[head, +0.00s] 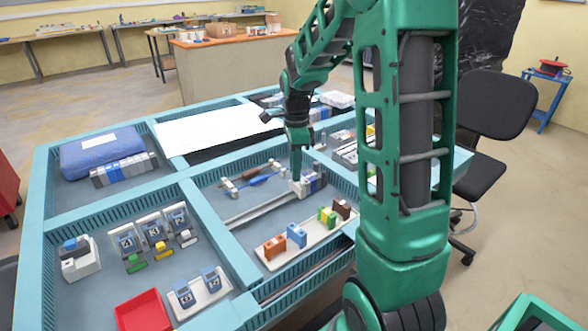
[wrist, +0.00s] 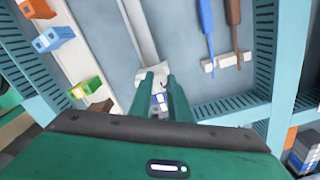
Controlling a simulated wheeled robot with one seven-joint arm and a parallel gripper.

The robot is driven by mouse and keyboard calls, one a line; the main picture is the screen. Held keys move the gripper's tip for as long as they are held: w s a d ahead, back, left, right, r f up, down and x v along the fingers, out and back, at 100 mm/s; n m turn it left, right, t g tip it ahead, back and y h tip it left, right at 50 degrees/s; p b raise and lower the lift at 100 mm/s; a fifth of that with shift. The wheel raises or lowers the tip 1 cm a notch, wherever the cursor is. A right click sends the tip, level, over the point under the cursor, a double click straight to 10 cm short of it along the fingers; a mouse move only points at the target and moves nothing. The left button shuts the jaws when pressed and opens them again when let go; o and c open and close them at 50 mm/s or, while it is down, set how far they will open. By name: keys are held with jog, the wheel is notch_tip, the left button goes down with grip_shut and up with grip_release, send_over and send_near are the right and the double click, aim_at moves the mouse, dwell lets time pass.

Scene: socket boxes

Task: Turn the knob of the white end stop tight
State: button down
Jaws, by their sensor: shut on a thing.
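The white end stop (head: 297,188) sits at the right end of the grey rail (head: 258,207) in the middle compartment, beside a grey and blue block (head: 312,181). My gripper (head: 297,172) points down onto it from above. In the wrist view, my gripper's two green fingers (wrist: 162,84) are close together, with the white end stop (wrist: 158,98) showing between and below them. They are shut on its knob, which is mostly hidden by the fingers. How far the knob is turned cannot be seen.
A white tray (head: 288,253) with orange, blue, green and brown blocks lies in front of the rail. Two screwdrivers, one with a blue handle (head: 262,180), lie behind it on a holder. Teal slotted walls (head: 215,240) border the compartment. A red tray (head: 143,312) is at the front left.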

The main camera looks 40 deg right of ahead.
jog(key=shift+w+r, duration=0.15)
jog(key=shift+w, duration=0.15)
jog(key=c, duration=1.7)
grip_release()
jog(key=shift+o, duration=0.2)
jog(key=shift+s, duration=0.1)
jog(key=shift+s, duration=0.15)
jog(key=shift+r, duration=3.85)
jog(key=shift+w+a, duration=0.1)
jog(key=shift+w, duration=0.1)
jog(key=s+a+n, duration=0.1)
jog(key=s+n, duration=0.4)
jog(key=s, duration=0.4)
jog(key=s+a+f+n, duration=0.1)
jog(key=s+n, duration=0.5)
jog(key=s, duration=0.4)
jog(key=s+a+f+n, duration=0.1)
jog(key=s+n, duration=0.4)
jog(key=s, duration=0.4)
jog(key=shift+s+f+n, duration=0.2)
jog(key=shift+s+n, duration=0.05)
jog(key=shift+n, duration=0.05)
